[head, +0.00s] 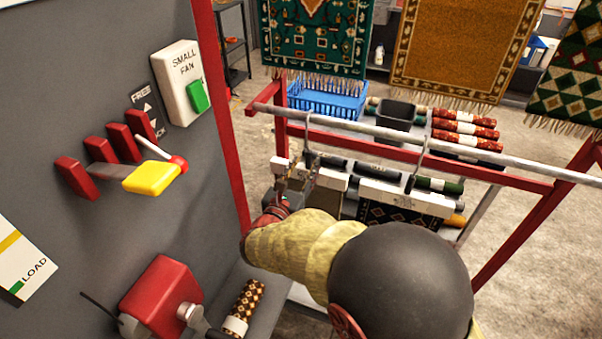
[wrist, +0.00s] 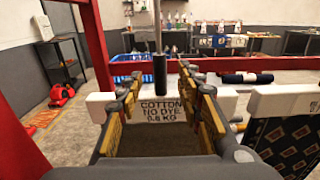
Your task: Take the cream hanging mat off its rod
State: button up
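The cream mat (head: 328,205) hangs from a white hanger bar (head: 331,180), whose hook goes up to the grey rod (head: 420,140). In the wrist view the mat (wrist: 160,144) looks tan in shade, below a label reading "COTTON NO DYE 0.8 KG". A black grip (wrist: 160,72) on the hanger's stem stands above the label. My gripper (head: 292,178) is at the hanger. In the wrist view my gripper (wrist: 166,95) is open, one finger left and one right of the stem, with gaps on both sides. My arm hides part of the mat in the head view.
A dark patterned mat (head: 385,215) hangs on a second hanger just right. The red frame (head: 350,145) surrounds the rod. A grey panel with switches (head: 140,150) stands close at left. A blue crate (head: 325,100) and rolled rugs (head: 465,125) lie behind.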

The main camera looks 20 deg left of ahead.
aim_at(307, 161)
jog(key=shift+w+d, duration=0.15)
jog(key=shift+w, duration=1.75)
jog(key=shift+c, duration=1.2)
grip_shut()
jog(key=shift+r, duration=0.15)
jog(key=shift+r+p, duration=1.15)
jog(key=shift+r, duration=1)
jog(key=shift+s, duration=0.1)
